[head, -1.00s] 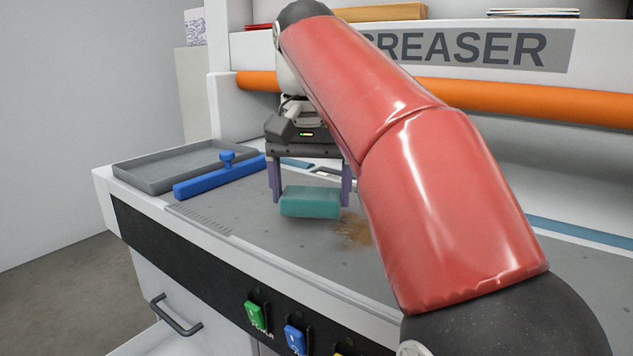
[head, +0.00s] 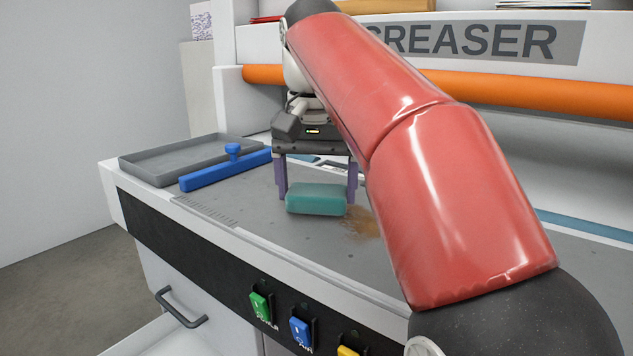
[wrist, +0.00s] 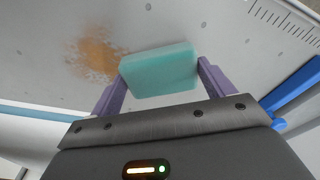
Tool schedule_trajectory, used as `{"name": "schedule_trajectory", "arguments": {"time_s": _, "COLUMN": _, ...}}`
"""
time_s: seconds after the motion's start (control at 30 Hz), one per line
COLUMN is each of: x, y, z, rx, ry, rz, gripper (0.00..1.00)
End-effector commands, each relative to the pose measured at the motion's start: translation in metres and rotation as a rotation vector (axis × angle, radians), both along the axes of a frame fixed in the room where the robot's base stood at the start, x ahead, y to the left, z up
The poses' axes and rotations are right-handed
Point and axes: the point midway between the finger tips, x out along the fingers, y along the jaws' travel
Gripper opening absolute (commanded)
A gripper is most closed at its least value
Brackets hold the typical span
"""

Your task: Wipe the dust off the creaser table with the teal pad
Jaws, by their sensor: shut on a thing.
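The teal pad (head: 316,199) is a soft block between the purple fingers of my gripper (head: 317,185). My gripper is shut on it; the wrist view shows the pad (wrist: 158,70) across both fingertips. The pad is at the grey top of the creaser table (head: 290,240); I cannot tell whether it touches. A brown dust patch (head: 362,224) lies just right of the pad in the head view, partly hidden by my red arm. In the wrist view the dust (wrist: 97,55) lies left of the pad, next to its edge.
A blue bar with a knob (head: 228,170) and a grey tray (head: 150,172) lie at the table's left end. An orange roller (head: 480,92) runs along the back. Green and blue switches (head: 302,330) are on the front panel. The table front left of the pad is clear.

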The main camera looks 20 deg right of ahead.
Motion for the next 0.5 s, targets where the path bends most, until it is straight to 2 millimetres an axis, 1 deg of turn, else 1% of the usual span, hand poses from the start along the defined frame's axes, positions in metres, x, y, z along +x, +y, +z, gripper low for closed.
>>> {"name": "schedule_trajectory", "arguments": {"time_s": 0.5, "x": -0.0002, "y": -0.0002, "z": -0.0110, "rx": 0.000, "ry": 0.000, "rz": 0.000, "gripper": 0.55}}
